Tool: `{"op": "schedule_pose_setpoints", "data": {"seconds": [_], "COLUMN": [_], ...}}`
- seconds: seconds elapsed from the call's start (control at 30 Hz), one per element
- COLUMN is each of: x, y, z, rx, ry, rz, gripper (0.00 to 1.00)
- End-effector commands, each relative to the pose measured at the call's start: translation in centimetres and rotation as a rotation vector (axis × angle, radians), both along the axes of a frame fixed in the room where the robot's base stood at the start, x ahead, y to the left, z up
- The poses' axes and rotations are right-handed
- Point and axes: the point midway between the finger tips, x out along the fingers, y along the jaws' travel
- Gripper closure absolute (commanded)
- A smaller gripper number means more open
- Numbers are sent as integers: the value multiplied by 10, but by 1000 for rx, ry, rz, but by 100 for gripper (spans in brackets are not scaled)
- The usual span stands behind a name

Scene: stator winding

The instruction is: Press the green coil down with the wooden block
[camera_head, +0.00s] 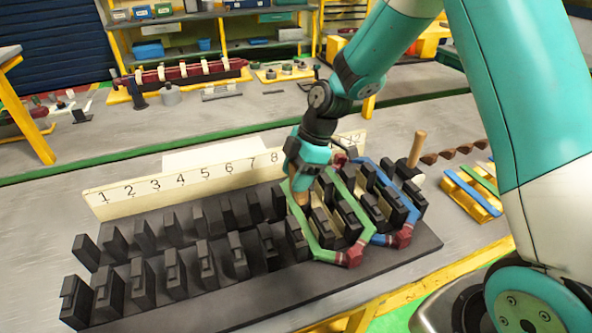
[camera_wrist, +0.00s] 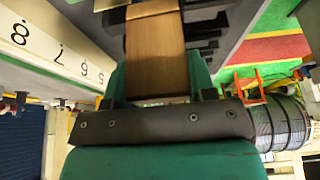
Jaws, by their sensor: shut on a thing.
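The green coil (camera_head: 351,208) is a bent loop with dark red ends. It lies over the black slotted stator base (camera_head: 225,301), towards its right half. My gripper (camera_head: 302,183) is shut on the wooden block (camera_wrist: 155,52). In the head view, the lower end of the wooden block (camera_head: 301,198) is low beside the green coil's left side. I cannot tell whether it touches the coil. The wrist view shows the block held upright between the teal fingers, and the green coil is not clear there. My gripper and wrist hide the coil's upper left part.
A blue coil (camera_head: 402,188) lies just right of the green one. A numbered board (camera_head: 143,192) stands behind the base. A wooden-handled tool (camera_head: 417,148) stands behind the base's right end. Blue and green strips (camera_head: 465,190) lie further right. Slots on the left are empty.

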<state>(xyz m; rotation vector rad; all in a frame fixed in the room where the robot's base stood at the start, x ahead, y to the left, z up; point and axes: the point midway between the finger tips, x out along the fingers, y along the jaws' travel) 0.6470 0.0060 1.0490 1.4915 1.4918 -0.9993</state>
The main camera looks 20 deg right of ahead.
Motion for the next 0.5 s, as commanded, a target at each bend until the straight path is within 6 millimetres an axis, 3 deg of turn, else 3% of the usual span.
{"op": "schedule_pose_setpoints", "data": {"seconds": [0.5], "x": [0], "y": [1], "z": [-47], "rx": [0], "ry": [-1], "rz": [2], "gripper": [87]}}
